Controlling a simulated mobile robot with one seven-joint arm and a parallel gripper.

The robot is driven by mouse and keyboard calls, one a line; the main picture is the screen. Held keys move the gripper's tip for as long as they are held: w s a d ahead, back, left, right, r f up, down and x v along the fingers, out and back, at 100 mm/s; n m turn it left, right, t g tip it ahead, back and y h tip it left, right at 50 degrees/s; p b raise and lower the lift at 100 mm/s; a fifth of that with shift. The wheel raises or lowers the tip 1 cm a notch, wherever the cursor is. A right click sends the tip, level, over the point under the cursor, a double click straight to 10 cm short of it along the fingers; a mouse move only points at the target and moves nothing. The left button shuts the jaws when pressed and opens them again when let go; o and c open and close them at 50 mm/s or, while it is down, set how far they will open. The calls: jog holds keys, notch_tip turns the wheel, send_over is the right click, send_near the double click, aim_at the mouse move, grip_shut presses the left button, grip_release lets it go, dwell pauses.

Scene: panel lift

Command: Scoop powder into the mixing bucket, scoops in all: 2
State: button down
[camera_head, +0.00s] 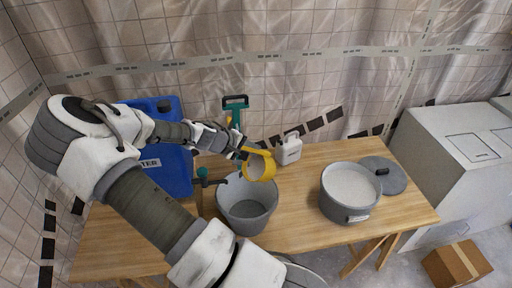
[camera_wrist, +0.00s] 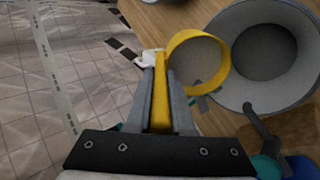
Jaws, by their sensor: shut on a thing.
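My gripper (camera_head: 242,151) is shut on the handle of a yellow scoop (camera_head: 261,167). In the wrist view, the handle lies between the two fingers of my gripper (camera_wrist: 161,90), and the round scoop cup (camera_wrist: 221,70) is beyond them. The cup is over the back right rim of the grey mixing bucket (camera_head: 235,221) in the head view. A grey tub (camera_head: 338,205) full of pale powder (camera_head: 351,183) stands to the right.
A grey lid (camera_head: 391,181) lies behind the tub. A white jug (camera_head: 288,149) and a blue water container (camera_head: 174,172) stand at the back of the wooden table (camera_head: 292,232). A green-handled tool (camera_head: 236,104) stands behind the scoop. The table between bucket and tub is clear.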

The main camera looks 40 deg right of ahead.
jog(key=shift+a+f+h+b, duration=0.3)
jog(key=shift+a+b, duration=0.05)
jog(key=shift+b, duration=0.05)
jog(key=a+f+h+b, duration=0.5)
jog(key=a+h+b, duration=0.5)
jog(key=b, duration=1)
jog(key=shift+a+f+h, duration=0.4)
jog(key=shift+h, duration=0.1)
jog(key=shift+w, duration=0.1)
